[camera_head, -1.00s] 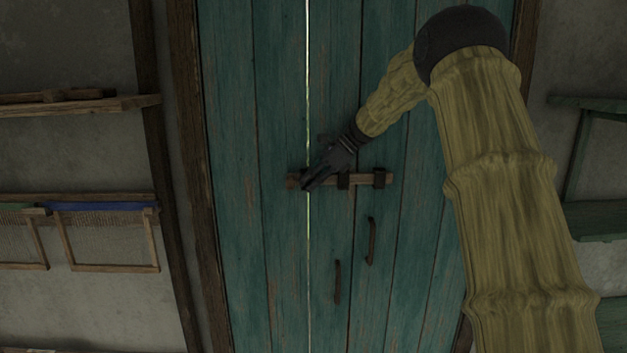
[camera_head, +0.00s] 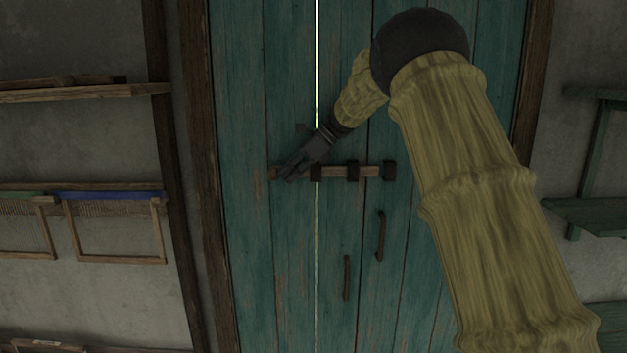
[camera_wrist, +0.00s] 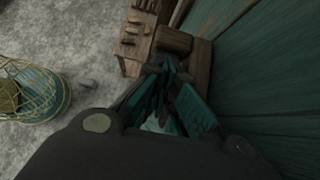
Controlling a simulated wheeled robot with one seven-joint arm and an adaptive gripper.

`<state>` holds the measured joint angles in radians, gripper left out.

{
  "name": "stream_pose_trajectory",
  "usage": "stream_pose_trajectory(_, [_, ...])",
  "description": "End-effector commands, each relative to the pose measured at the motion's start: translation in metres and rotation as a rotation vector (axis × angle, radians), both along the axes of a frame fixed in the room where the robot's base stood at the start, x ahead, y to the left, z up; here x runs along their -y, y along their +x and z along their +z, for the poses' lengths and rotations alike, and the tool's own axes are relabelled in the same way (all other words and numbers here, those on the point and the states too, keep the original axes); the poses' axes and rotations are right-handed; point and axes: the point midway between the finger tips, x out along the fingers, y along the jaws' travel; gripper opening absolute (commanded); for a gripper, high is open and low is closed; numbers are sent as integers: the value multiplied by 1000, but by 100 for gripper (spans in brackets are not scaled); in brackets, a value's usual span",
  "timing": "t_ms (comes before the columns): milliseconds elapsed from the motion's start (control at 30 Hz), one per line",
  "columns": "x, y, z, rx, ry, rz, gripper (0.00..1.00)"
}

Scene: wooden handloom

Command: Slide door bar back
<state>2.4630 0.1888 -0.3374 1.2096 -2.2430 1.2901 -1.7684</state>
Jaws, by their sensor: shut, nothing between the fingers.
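The wooden door bar (camera_head: 334,172) lies level across the teal double door (camera_head: 245,120) in the head view. It sits in dark brackets (camera_head: 352,172) on the right leaf and crosses the bright seam, with its left end over the left leaf. Its right end is close to the rightmost bracket. My gripper (camera_head: 289,176) is shut, with its dark fingers slanting down-left in front of the bar near its left end. The fingers hide part of the bar, and I cannot tell whether they touch it.
Two door handles (camera_head: 380,236) hang below the bar. A shelf (camera_head: 85,93) and wooden frames (camera_head: 115,232) are on the left wall, green shelving (camera_head: 590,217) on the right. The wrist view shows a wire basket (camera_wrist: 30,95) and a small wooden bench (camera_wrist: 135,42).

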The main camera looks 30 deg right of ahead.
Motion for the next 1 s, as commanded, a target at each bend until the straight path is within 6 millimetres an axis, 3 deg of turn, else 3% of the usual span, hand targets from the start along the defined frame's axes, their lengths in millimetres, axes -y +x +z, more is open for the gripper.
stream_pose_trajectory(100, [-22, 11, -3, 0, -2, 3, 0])
stream_pose_trajectory(333, [-40, 20, -1, 0, 1, 0, 0])
stream_pose_trajectory(767, [-40, 20, 2, 1, 1, 1, 0])
stream_pose_trajectory(1000, [-23, 12, 21, 2, 0, -2, 0])
